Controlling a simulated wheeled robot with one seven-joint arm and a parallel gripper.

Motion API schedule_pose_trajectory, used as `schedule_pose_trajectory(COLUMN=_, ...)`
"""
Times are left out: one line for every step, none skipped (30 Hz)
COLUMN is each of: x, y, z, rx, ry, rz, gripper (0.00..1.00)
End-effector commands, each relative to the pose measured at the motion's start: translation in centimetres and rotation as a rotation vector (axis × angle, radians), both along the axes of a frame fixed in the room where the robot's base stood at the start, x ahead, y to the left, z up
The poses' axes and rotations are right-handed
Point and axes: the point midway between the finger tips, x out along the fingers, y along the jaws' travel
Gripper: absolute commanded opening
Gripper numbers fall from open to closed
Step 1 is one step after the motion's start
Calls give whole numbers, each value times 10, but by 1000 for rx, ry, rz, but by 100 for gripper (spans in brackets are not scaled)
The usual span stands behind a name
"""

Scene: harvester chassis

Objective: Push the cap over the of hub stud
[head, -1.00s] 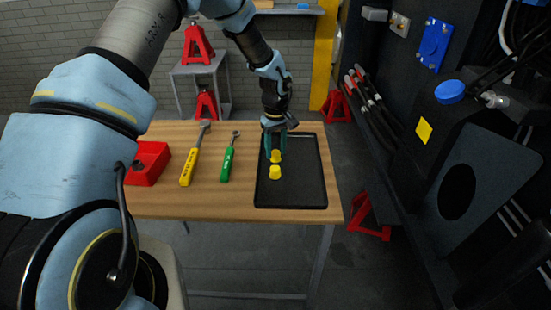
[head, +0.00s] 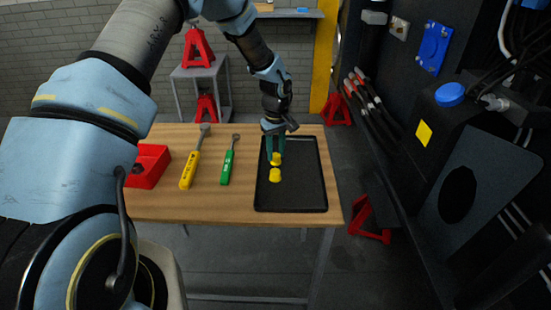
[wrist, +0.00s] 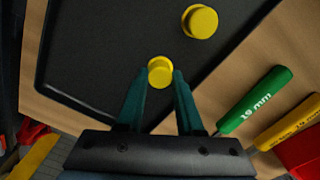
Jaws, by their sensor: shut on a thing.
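Two yellow caps are over the black tray (head: 305,185) on the wooden table. My gripper (head: 275,154) points down over the tray and is shut on the farther yellow cap (head: 276,160). In the wrist view this held cap (wrist: 160,72) sits between the green fingertips (wrist: 161,77). The other yellow cap (head: 275,175) stands free on the tray, nearer the table's front edge. It also shows in the wrist view (wrist: 200,21). A silver fitting (head: 495,100) sticks out of the dark machine at right; I cannot tell whether it is the hub stud.
A yellow-handled tool (head: 188,171), a green-handled tool (head: 227,167) and a red bin (head: 149,165) lie left of the tray. The dark chassis at right carries a blue cap (head: 450,92) and a yellow square (head: 424,133). Red stands (head: 369,219) stand on the floor between.

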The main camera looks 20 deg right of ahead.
Motion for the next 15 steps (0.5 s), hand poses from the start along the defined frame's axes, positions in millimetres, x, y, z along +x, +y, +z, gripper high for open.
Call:
schedule_pose_trajectory(x=0, y=0, z=0, rx=0, ry=0, rz=0, gripper=4)
schedule_pose_trajectory(x=0, y=0, z=0, rx=0, ry=0, rz=0, gripper=4)
schedule_pose_trajectory(x=0, y=0, z=1, rx=0, ry=0, rz=0, gripper=4)
schedule_pose_trajectory(x=0, y=0, z=2, rx=0, ry=0, rz=0, gripper=4)
schedule_pose_trajectory(x=0, y=0, z=3, rx=0, ry=0, rz=0, gripper=4)
schedule_pose_trajectory(x=0, y=0, z=5, rx=0, ry=-1, rz=0, gripper=4)
schedule_pose_trajectory(x=0, y=0, z=8, rx=0, ry=-1, rz=0, gripper=4)
schedule_pose_trajectory(x=0, y=0, z=10, rx=0, ry=-1, rz=0, gripper=4)
schedule_pose_trajectory(x=0, y=0, z=14, rx=0, ry=0, rz=0, gripper=4)
schedule_pose_trajectory(x=0, y=0, z=17, rx=0, ry=0, rz=0, gripper=4)
schedule_pose_trajectory(x=0, y=0, z=20, rx=0, ry=0, rz=0, gripper=4)
schedule_pose_trajectory(x=0, y=0, z=24, rx=-1, ry=-1, rz=0, gripper=4)
schedule_pose_trajectory(x=0, y=0, z=27, rx=-1, ry=-1, rz=0, gripper=4)
schedule_pose_trajectory(x=0, y=0, z=30, rx=-1, ry=-1, rz=0, gripper=4)
schedule_pose_trajectory(x=0, y=0, z=34, rx=-1, ry=-1, rz=0, gripper=4)
